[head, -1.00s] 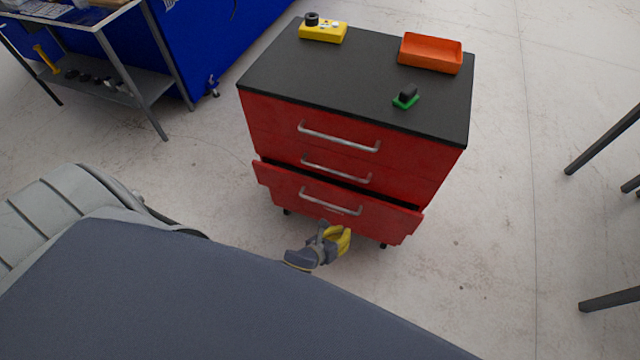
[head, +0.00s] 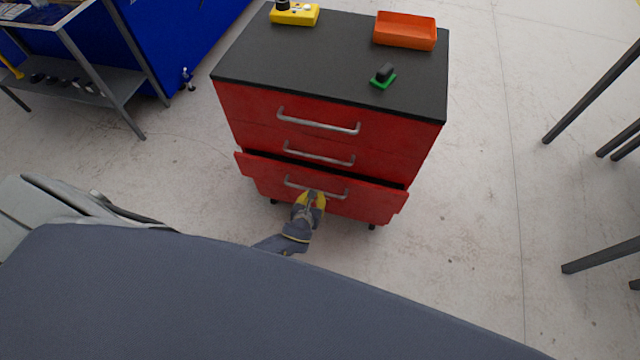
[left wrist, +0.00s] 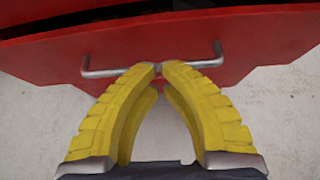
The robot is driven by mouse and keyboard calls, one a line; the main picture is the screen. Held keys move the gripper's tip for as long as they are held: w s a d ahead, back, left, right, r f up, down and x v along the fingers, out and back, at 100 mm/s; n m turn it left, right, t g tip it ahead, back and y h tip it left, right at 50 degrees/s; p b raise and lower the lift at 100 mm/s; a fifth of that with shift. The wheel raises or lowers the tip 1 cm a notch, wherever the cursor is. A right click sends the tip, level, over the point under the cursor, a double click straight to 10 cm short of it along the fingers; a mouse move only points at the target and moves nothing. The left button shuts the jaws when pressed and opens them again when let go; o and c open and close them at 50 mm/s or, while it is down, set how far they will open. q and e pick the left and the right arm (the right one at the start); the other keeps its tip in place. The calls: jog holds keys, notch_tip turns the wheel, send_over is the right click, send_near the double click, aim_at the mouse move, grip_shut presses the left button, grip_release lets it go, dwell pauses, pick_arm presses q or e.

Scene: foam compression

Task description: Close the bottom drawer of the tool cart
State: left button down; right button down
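The red tool cart (head: 330,125) with a dark grey top stands in the middle of the head view. Its bottom drawer (head: 370,200) sticks out a little, with a dark gap above its front; the two drawers above look closed. My left gripper (head: 313,194) is at the bottom drawer's handle (head: 333,194). In the left wrist view its yellow fingers (left wrist: 158,68) meet at their tips, in front of the middle of the silver handle (left wrist: 100,73). I cannot tell whether the tips touch the handle or the drawer front. My right gripper is not in view.
On the cart top are an orange tray (head: 405,32), a yellow device (head: 295,15) and a small green-based object (head: 384,77). A grey metal table (head: 85,95) stands at the left, and dark table legs (head: 590,95) at the right. Floor around the cart is clear.

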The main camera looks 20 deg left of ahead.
aim_at(322, 180)
pick_arm(q)
jog(key=x, duration=0.4)
jog(key=shift+w+a+r, duration=0.1)
jog(key=shift+w+r, duration=0.15)
jog(key=shift+w, duration=0.2)
jog(key=shift+w+a, duration=0.15)
jog(key=shift+w, duration=1.05)
